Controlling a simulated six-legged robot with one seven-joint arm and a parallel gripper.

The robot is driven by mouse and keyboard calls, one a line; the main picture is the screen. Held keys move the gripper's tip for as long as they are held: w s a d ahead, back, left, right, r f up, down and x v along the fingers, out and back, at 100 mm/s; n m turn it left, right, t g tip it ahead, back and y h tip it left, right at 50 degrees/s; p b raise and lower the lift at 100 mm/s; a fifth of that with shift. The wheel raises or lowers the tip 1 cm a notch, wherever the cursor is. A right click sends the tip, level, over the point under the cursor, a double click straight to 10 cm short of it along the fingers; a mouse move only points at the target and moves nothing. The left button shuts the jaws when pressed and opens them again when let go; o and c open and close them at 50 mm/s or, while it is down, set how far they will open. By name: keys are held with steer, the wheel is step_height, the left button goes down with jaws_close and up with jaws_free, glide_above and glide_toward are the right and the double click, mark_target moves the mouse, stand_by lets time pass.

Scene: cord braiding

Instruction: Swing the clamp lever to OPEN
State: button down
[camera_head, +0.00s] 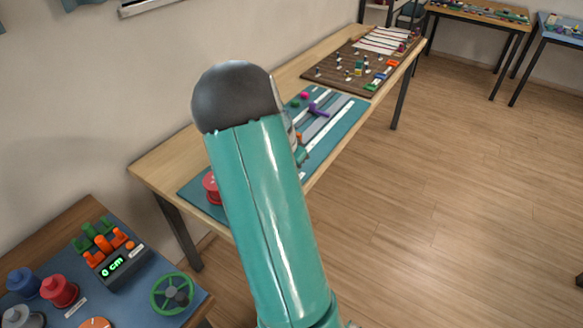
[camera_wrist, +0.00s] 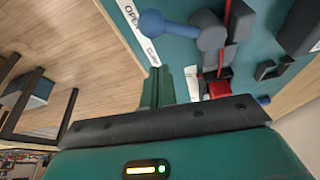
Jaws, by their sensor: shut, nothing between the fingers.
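The clamp lever (camera_wrist: 182,30) is a blue bar with a round knob at its left end in the wrist view. It points toward a white label (camera_wrist: 133,16) reading OPEN, and the knob lies beside that label. The lever's right end meets a dark clamp block (camera_wrist: 241,22), with a red strip running beside it. My gripper (camera_wrist: 172,76) has green fingers, shut and empty, just below the lever in the picture. I cannot tell whether they touch it. In the head view my teal arm hides most of the clamp area.
A teal board (camera_head: 345,122) lies on a long wooden table (camera_head: 165,170). Beyond it is a brown pegboard (camera_head: 340,72) with cords and small parts. A bench at lower left holds a green handwheel (camera_head: 171,293) and a display reading 0 cm (camera_head: 113,266). Open floor lies right.

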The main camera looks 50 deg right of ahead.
steer(key=shift+d+r, duration=0.1)
steer(key=shift+d, duration=0.3)
steer(key=v, duration=1)
